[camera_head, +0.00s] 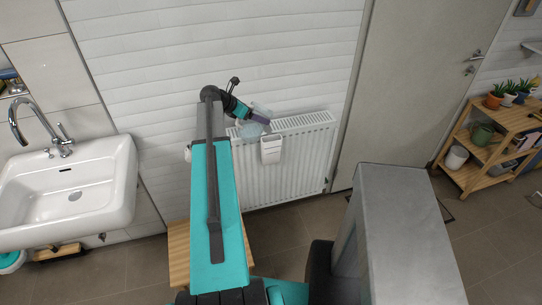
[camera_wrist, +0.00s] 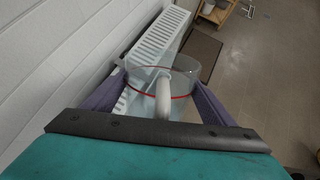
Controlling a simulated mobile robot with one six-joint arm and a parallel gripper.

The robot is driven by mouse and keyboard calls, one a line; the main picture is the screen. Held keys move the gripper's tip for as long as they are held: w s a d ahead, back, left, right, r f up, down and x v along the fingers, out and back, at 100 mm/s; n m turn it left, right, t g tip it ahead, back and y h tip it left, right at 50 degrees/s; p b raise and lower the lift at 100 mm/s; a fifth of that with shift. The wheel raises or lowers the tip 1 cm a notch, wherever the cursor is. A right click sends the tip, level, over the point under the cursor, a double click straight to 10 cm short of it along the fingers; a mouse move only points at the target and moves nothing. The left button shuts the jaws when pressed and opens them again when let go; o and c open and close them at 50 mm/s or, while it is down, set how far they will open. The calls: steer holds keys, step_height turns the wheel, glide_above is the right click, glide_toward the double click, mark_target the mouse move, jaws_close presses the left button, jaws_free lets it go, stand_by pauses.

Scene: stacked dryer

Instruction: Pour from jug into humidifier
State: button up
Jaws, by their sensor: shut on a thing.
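The clear jug (camera_head: 250,129) is held beside the wall, just over the left part of the radiator top. It looks tilted in the body camera view, but its exact angle is hard to tell. My gripper (camera_head: 258,116) is shut on it. In the wrist view the jug (camera_wrist: 183,76) shows a red line and a pale handle between my purple fingers. The humidifier (camera_head: 271,150) is a white box hanging on the radiator's front, just below and right of the jug. I cannot make out the humidifier in the wrist view, or any water in the jug.
The white radiator (camera_head: 300,155) is mounted on the tiled wall, and its grille also shows in the wrist view (camera_wrist: 160,38). A sink (camera_head: 75,190) is at left. A grey door (camera_head: 425,85) and a plant shelf (camera_head: 490,150) are at right. A wooden stool (camera_head: 180,250) is partly behind my arm.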

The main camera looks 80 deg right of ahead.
mark_target(255, 107)
steer(key=shift+r+g+h+b, duration=0.6)
steer(key=shift+g+h+b, duration=0.55)
steer(key=shift+b, duration=1.85)
steer(key=shift+r, duration=0.35)
steer(key=shift+f+g+h+b, duration=0.15)
steer(key=shift+g+h+b, duration=0.2)
steer(key=shift+b, duration=0.75)
steer(key=b, duration=0.2)
steer(key=shift+r+g+h+b, duration=0.25)
steer(key=shift+g+h+b, duration=0.05)
steer(key=shift+h+b, duration=0.1)
steer(key=r+g+h+b, duration=0.1)
steer(key=b, duration=0.5)
steer(key=shift+r+g+h, duration=0.1)
steer(key=shift+g+h, duration=0.2)
steer(key=shift+r, duration=0.1)
steer(key=shift+r, duration=0.2)
steer(key=shift+w, duration=0.1)
